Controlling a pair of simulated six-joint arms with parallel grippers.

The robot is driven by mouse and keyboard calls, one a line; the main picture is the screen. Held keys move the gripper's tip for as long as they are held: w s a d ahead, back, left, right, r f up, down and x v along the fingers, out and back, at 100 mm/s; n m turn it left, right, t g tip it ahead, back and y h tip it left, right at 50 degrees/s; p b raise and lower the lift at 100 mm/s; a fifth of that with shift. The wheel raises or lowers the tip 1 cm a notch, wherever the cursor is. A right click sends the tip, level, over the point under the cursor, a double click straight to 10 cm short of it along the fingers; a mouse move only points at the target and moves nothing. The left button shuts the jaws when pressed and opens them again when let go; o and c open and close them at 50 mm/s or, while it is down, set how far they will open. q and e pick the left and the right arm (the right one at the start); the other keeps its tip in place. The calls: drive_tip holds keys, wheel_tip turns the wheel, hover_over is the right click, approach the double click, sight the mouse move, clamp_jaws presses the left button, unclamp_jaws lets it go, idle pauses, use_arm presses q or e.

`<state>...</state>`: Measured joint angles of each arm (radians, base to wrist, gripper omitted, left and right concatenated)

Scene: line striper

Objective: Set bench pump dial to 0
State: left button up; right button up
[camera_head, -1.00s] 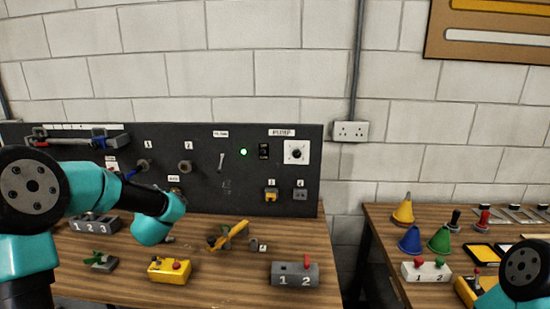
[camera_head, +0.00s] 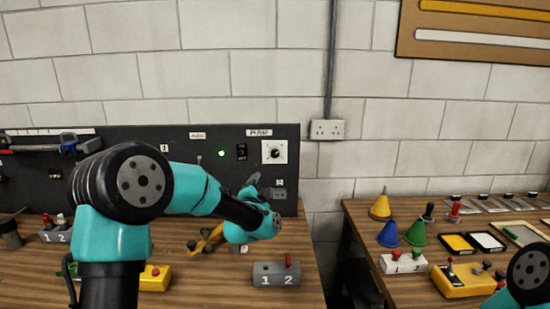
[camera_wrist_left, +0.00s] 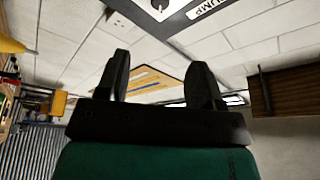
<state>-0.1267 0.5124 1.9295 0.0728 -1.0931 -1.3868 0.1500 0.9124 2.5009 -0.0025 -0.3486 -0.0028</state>
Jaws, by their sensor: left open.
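The bench pump dial (camera_head: 274,152) is a dark round knob on a white square plate, under the PUMP label at the right end of the black panel. In the left wrist view the dial (camera_wrist_left: 160,4) and its plate are cut off by the top edge. My left gripper (camera_head: 254,182) is below and slightly left of the dial, partly hidden behind my wrist. In the left wrist view its two fingers (camera_wrist_left: 158,77) stand apart with nothing between them. The dial is beyond the fingertips, apart from them. The pointer setting is too small to read. My right gripper is out of view.
A green light (camera_head: 221,153) and a black switch (camera_head: 241,152) are left of the dial. A grey box marked 1 2 (camera_head: 276,274) and a yellow box (camera_head: 155,278) stand on the bench. A socket (camera_head: 327,130) is on the wall at right.

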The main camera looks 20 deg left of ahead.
sight(274, 155)
use_arm(q)
drive_tip(key=x, duration=1.7)
drive_tip(key=shift+w+a, duration=0.1)
drive_tip(key=shift+w, duration=0.05)
drive_tip(key=shift+c, duration=0.4)
drive_tip(key=c, duration=0.8)
drive_tip(key=shift+c, duration=0.2)
